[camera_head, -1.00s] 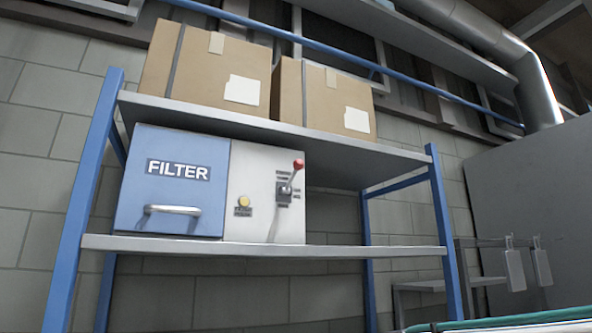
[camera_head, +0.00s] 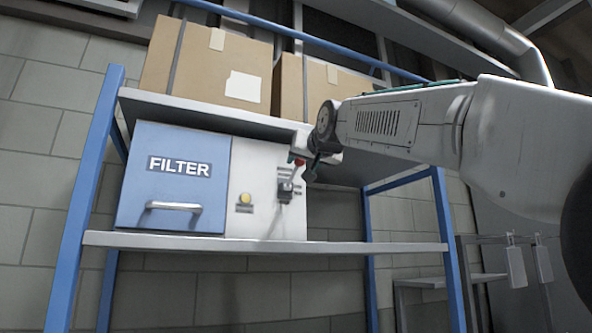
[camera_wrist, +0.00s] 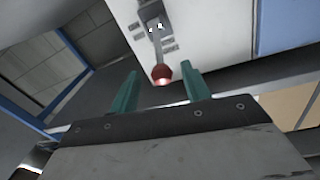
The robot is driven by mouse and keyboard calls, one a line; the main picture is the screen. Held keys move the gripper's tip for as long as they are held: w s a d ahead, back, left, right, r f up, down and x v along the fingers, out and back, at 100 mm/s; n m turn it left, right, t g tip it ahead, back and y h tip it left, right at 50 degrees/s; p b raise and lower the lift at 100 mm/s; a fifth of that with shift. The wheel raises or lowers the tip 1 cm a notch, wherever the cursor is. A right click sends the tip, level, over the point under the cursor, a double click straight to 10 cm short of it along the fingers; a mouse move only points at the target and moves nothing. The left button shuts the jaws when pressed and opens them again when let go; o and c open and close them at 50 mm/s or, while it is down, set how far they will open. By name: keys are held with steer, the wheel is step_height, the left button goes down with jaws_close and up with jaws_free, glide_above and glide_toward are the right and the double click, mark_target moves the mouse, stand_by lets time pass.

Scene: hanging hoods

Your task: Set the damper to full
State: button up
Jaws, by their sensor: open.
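The damper lever has a red knob (camera_wrist: 162,74) on a grey shaft, mounted on the white panel (camera_head: 262,208) right of the blue FILTER door (camera_head: 172,185). In the head view the knob (camera_head: 298,162) is at the upper end of the lever, partly behind my gripper (camera_head: 312,168). In the wrist view my gripper (camera_wrist: 156,90) is open, its two teal fingers on either side of the knob. The knob lies near the fingertips; I cannot tell whether it touches them. The labels by the lever are too small to read.
A yellow button (camera_head: 244,198) sits left of the lever. The unit stands on a metal shelf (camera_head: 350,248) in a blue frame, under an upper shelf holding cardboard boxes (camera_head: 205,62). The shelf space right of the unit is clear.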

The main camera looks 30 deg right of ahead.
mark_target(299, 165)
steer(key=w, duration=0.4)
steer(key=w+d, duration=0.1)
steer(key=w, duration=0.1)
steer(key=shift+f, duration=0.1)
jaws_close()
